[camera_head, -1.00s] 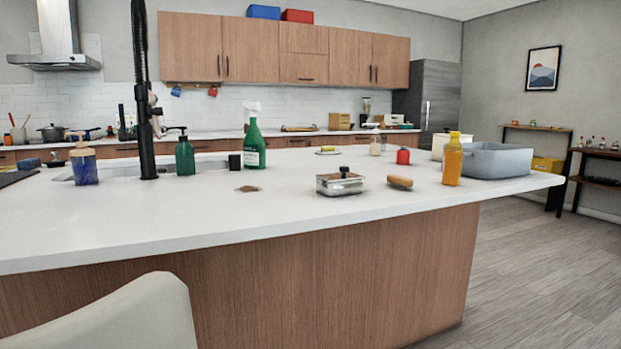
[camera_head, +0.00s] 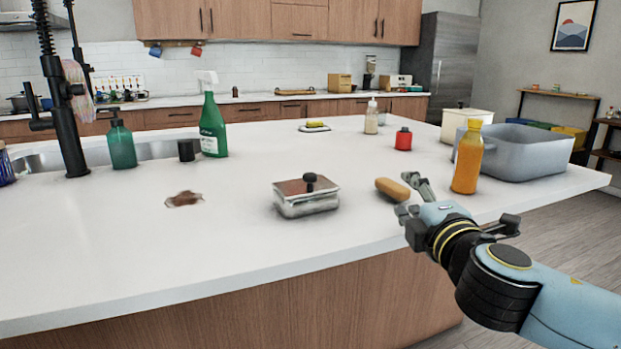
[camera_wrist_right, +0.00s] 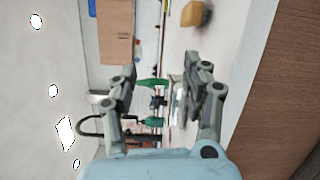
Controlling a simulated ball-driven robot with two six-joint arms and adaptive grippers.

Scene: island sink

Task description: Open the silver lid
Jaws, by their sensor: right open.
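A small rectangular silver container with a silver lid (camera_head: 300,187) sits on the white island counter, near its front edge. My left gripper is not in view.
An orange bottle (camera_head: 467,158) and a grey basin (camera_head: 530,152) stand to the right. The counter in front of the container is clear.

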